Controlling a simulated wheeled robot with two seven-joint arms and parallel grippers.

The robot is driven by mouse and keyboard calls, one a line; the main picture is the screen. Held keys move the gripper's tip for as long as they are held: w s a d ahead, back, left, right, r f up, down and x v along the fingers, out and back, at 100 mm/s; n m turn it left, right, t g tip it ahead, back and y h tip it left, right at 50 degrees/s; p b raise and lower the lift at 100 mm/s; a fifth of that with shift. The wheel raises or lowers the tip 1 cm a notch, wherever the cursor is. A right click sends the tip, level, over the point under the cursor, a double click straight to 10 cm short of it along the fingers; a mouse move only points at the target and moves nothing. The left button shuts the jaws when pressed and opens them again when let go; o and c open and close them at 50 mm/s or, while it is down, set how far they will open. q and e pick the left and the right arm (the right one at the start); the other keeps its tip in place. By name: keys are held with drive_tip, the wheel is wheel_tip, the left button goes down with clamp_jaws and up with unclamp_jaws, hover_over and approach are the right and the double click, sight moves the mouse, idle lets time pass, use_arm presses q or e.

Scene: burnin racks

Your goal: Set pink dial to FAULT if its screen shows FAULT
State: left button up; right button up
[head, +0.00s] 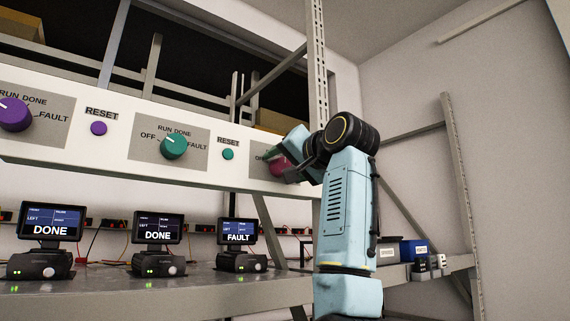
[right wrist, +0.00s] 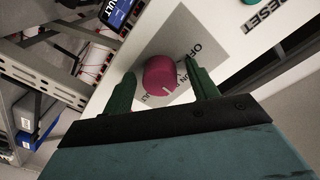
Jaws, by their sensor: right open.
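The pink dial (head: 280,167) sits on the right end of the white panel, partly covered by my right gripper (head: 279,164). In the right wrist view the pink dial (right wrist: 160,74) lies between the two green fingers of my right gripper (right wrist: 159,67), which are open, one on each side. I cannot tell whether they touch it. The third screen (head: 238,231) from the left reads FAULT. A screen (right wrist: 119,12) in the right wrist view shows part of FAULT. My left gripper is not in view.
A teal dial (head: 174,146) and a purple dial (head: 15,115) are on the same panel to the left, with RESET buttons (head: 228,154) between. Two other screens read DONE (head: 158,228). A shelf (head: 200,285) runs below. A metal post (head: 318,60) stands close behind my right arm.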

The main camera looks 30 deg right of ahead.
drive_tip(key=shift+c, duration=1.4)
drive_tip(key=c, duration=0.7)
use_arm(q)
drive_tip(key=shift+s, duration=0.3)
use_arm(e)
drive_tip(key=shift+m, duration=0.3)
drive_tip(key=m, duration=0.5)
drive_tip(key=shift+r+p, duration=0.15)
drive_tip(key=shift+p, duration=0.2)
drive_tip(key=m, duration=0.4)
drive_tip(key=shift+r+m+p, duration=0.1)
drive_tip(key=shift+m+p, duration=0.2)
drive_tip(key=shift+p, duration=0.05)
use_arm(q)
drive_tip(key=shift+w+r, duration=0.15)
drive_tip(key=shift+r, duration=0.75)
use_arm(e)
drive_tip(key=shift+m+g, duration=0.3)
drive_tip(key=shift+m, duration=0.7)
drive_tip(key=o, duration=1)
